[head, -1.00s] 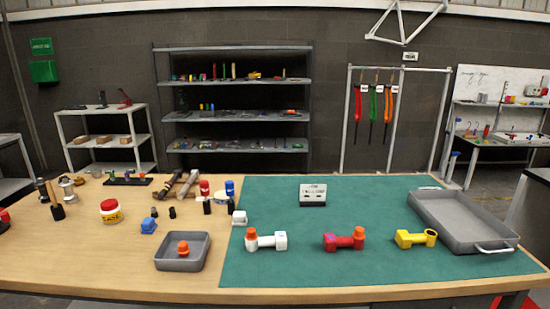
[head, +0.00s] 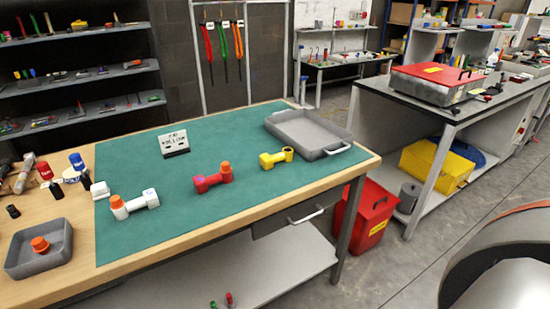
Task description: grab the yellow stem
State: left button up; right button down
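The yellow stem (head: 276,158) lies on the green mat (head: 190,205) in the head view, near the right end of the table. Its open ring end faces right, and no orange plug shows in it. A red stem (head: 213,178) with an orange plug lies to its left. A white stem (head: 135,203) with an orange plug lies further left. Neither of my grippers shows in the head view.
A grey tray (head: 341,149) with a handle sits just behind and right of the yellow stem. A small grey tray (head: 62,255) holds an orange plug (head: 40,244). A sign block (head: 174,144) stands at the back. A red bin (head: 364,222) stands on the floor beyond the table's right end.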

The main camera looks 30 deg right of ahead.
aim_at(267, 163)
jog(key=l, duration=0.5)
jog(key=i+l+z, duration=0.15)
jog(key=l, duration=0.8)
jog(key=l+z, duration=0.15)
jog(key=l, duration=0.3)
jog(key=i, duration=0.05)
